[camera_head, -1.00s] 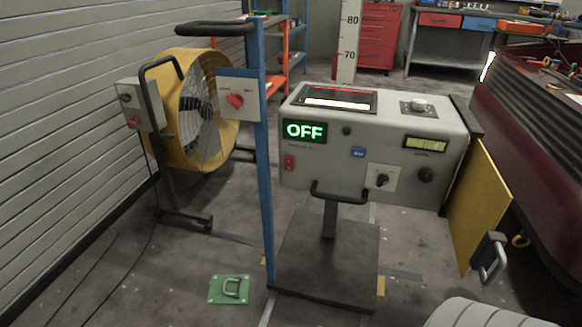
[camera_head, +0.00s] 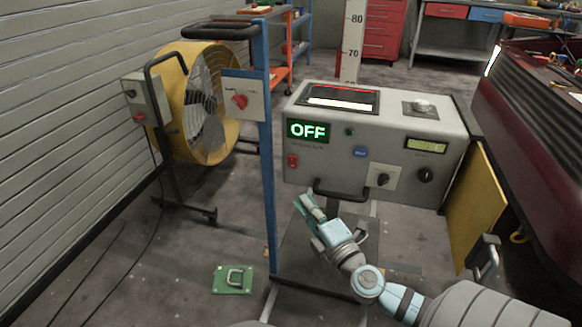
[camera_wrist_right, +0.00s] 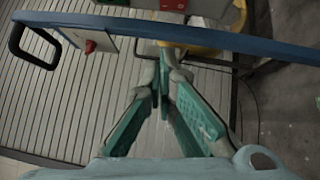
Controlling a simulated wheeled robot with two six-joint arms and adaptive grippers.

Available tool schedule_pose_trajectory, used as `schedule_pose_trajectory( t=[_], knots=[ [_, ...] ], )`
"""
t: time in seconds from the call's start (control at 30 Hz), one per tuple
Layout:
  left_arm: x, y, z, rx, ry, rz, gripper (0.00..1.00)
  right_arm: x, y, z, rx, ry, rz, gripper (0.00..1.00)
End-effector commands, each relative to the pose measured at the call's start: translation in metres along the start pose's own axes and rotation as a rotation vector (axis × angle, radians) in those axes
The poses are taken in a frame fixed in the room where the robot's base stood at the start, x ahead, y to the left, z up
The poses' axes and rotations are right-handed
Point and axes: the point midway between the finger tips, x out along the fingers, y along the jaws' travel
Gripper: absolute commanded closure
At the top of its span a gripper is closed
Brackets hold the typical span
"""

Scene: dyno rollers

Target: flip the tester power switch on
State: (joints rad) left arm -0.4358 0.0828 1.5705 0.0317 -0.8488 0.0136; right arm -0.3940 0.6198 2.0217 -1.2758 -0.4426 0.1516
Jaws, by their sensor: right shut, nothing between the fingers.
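The tester (camera_head: 330,165) is a grey box on a stand, and its display (camera_head: 308,131) reads OFF in green. A small red switch (camera_head: 292,161) sits on the front panel below the display. My right gripper (camera_head: 304,202) is shut and empty, in front of the tester and below the red switch, apart from it. In the right wrist view the closed teal fingers (camera_wrist_right: 166,65) point toward the top, where a red patch (camera_wrist_right: 172,4) on a pale panel shows, cut by the frame edge. My left gripper is not in view.
A blue post (camera_head: 269,185) with a red-knobbed box (camera_head: 241,97) stands left of the tester; it crosses the right wrist view (camera_wrist_right: 230,38). A handle (camera_head: 340,194) juts from the tester's lower front. A yellow fan (camera_head: 178,110) stands behind left. A green plate (camera_head: 232,280) lies on the floor.

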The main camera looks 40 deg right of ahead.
Motion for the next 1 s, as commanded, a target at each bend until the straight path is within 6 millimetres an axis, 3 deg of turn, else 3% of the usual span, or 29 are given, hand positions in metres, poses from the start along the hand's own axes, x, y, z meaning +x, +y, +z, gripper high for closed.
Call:
schedule_pose_trajectory(
  t=[0.17, 0.6, 0.8, 1.0],
  knots=[
    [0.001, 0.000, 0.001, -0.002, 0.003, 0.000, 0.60, 0.014, 0.001, 0.001, 0.002, -0.003, 0.001, 1.00],
    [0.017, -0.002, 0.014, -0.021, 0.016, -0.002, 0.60, 0.105, 0.001, 0.003, 0.002, -0.004, 0.001, 1.00],
    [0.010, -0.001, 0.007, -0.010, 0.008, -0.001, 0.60, 0.123, -0.001, 0.024, 0.002, -0.002, 0.001, 1.00],
    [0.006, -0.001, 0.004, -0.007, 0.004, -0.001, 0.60, 0.128, 0.000, 0.029, 0.002, -0.002, -0.001, 1.00]
  ],
)
